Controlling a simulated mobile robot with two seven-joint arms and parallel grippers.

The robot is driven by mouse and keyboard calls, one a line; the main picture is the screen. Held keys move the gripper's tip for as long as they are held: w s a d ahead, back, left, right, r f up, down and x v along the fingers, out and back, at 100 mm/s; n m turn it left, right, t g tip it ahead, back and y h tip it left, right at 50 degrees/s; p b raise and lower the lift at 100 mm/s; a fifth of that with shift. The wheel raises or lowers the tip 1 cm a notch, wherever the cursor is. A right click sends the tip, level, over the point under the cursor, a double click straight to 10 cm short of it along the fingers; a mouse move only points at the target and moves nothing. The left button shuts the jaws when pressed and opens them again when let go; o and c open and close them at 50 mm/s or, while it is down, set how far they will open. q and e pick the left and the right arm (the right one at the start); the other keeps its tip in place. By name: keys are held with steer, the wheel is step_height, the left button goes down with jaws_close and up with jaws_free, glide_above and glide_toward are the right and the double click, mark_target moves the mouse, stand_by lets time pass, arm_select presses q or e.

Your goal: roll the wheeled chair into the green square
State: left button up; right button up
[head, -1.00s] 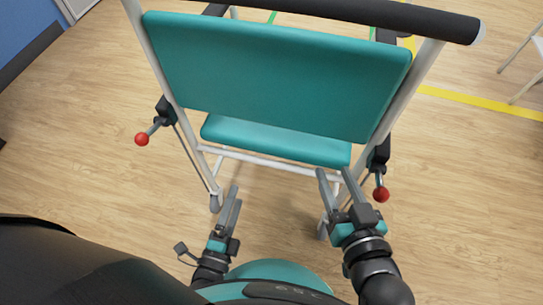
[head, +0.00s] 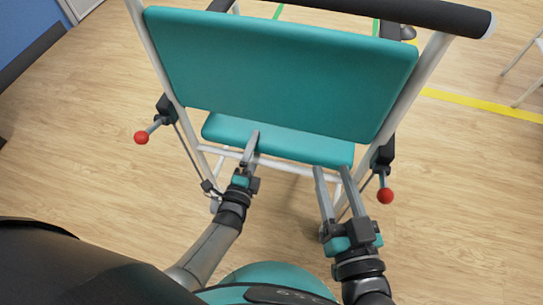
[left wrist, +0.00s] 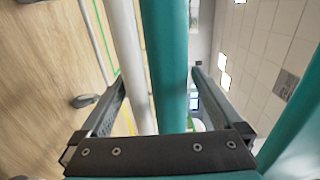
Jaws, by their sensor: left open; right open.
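The wheeled chair (head: 280,72) stands upright before me, its teal backrest and black push bar towards me. Its teal seat (head: 285,143) and white frame show below the backrest. Green floor lines of the square (head: 277,12) show beyond the chair, mostly hidden by it. My left gripper (head: 252,145) is open at the seat's rear edge. In the left wrist view, a white tube (left wrist: 130,60) and the teal seat edge (left wrist: 165,70) lie between its spread fingers. My right gripper (head: 332,170) is open and empty, just behind the seat's rear right part.
Red-knobbed levers stick out at the chair's left (head: 141,138) and right (head: 385,196). A yellow floor line (head: 480,104) and another chair's white legs (head: 522,68) are at the right. A blue wall (head: 25,25) is at the far left. Wooden floor beside the chair is clear.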

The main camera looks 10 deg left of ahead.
arm_select(q)
steer(key=shift+c, duration=0.4)
jaws_close()
stand_by(0.4)
